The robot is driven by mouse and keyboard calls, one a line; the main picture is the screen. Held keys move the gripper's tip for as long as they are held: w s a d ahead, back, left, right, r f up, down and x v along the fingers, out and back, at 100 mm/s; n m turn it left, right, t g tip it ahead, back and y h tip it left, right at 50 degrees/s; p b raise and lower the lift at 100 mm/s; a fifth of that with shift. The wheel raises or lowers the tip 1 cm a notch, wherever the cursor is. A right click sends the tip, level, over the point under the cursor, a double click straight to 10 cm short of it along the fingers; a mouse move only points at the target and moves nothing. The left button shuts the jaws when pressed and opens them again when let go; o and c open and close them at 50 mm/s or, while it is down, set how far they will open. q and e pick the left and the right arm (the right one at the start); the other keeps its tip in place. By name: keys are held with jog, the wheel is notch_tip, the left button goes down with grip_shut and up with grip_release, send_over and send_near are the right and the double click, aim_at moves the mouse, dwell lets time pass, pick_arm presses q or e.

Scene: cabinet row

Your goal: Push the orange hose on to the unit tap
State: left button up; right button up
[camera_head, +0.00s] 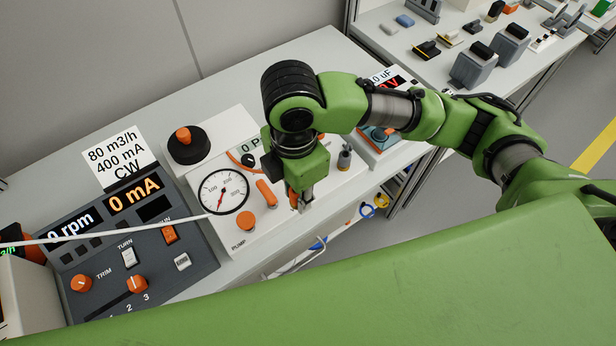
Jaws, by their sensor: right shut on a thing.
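My right gripper (300,205) points down over the front of the white pump unit (262,232), right of the round gauge. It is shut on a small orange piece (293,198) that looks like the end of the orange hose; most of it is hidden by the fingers. A thin orange curve (234,159), perhaps part of the hose, shows behind the gauge. My left gripper is not in view.
The gauge (224,192), an orange lever (266,193) and an orange knob (245,222) are left of the gripper. A dark control panel (190,262) stands further left. A second bench (400,50) with several devices is at the back right.

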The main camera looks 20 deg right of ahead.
jog(key=shift+s+a+r, duration=0.25)
jog(key=shift+s+a, duration=0.1)
jog(key=shift+s, duration=0.15)
jog(key=shift+s+a+r, duration=0.25)
jog(key=shift+s+a, duration=0.05)
jog(key=shift+s, duration=0.2)
jog(key=shift+w+d+r+m, duration=0.1)
jog(key=shift+w+d+m, duration=0.2)
jog(key=shift+d+m, duration=0.35)
jog(key=w+d+r+m, duration=0.1)
jog(key=d+r+m, duration=0.1)
jog(key=d+m, duration=0.4)
jog(key=w+d+r+m, duration=0.1)
jog(key=d+m, duration=0.5)
jog(key=m, duration=0.8)
jog(key=shift+w+d+r+m, duration=0.3)
jog(key=shift+w+r+m, duration=0.1)
jog(key=shift+r, duration=0.5)
jog(key=shift+a, duration=0.1)
